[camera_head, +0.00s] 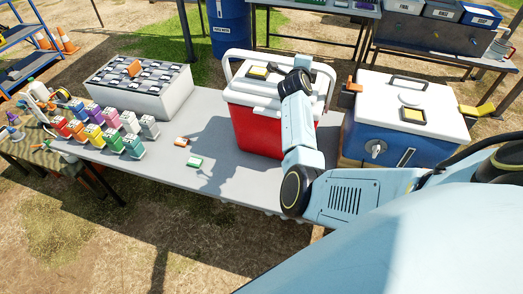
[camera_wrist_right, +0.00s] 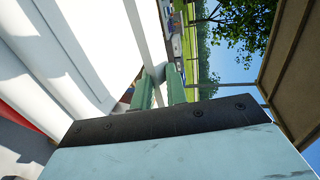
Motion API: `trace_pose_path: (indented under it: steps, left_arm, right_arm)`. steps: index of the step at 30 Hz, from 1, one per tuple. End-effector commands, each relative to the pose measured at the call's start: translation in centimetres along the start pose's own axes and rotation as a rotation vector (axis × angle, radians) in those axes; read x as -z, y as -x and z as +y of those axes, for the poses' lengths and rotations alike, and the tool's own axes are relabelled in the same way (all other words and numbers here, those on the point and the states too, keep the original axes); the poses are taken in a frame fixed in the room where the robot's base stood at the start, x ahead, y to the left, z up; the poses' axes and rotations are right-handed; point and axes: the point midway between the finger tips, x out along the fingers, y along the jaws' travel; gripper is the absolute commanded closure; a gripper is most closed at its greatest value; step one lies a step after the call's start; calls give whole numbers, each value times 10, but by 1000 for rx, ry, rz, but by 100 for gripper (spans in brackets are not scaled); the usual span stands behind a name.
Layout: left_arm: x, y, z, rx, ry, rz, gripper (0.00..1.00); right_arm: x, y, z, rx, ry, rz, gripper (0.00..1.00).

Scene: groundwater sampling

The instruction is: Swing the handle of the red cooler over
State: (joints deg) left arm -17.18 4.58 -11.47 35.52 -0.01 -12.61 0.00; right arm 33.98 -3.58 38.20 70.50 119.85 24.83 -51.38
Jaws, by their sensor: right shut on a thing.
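The red cooler (camera_head: 255,130) stands on the grey table with its white lid (camera_head: 250,89) closed. Its white handle (camera_head: 228,66) rises at the left side and runs across behind the lid, toward the far edge. My right arm reaches over the cooler's right part, and its gripper (camera_head: 303,63) is at the handle's far bar, partly hidden by the wrist. In the right wrist view, the green fingers (camera_wrist_right: 160,88) are shut on the pale handle bar (camera_wrist_right: 143,30), with the white lid (camera_wrist_right: 85,40) close at the left. My left gripper is not in view.
A blue cooler (camera_head: 385,140) with a white lid stands close on the right. A grey case (camera_head: 150,103) and several coloured bottles (camera_head: 105,125) stand at the left. Two small items (camera_head: 195,161) lie on the table (camera_head: 225,180); its front middle is mostly clear.

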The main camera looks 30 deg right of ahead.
Motion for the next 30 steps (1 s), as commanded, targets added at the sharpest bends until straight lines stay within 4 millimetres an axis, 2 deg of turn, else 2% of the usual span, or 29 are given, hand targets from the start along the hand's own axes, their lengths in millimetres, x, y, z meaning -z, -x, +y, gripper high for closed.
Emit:
trace_pose_path:
  steps: [1,13,24,25,30]
  left_arm:
    - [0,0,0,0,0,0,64]
    - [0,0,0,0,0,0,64]
    - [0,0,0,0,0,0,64]
    - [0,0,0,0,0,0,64]
    - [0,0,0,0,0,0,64]
  right_arm:
    - [-1,-6,-10,1,-3,-3,100]
    - [-1,-47,-32,-84,-4,-4,100]
    - [1,-55,-38,-96,-6,-2,100]
    - [1,-55,-38,-96,-6,-2,83]
    - [1,-54,-37,-98,-6,-2,61]
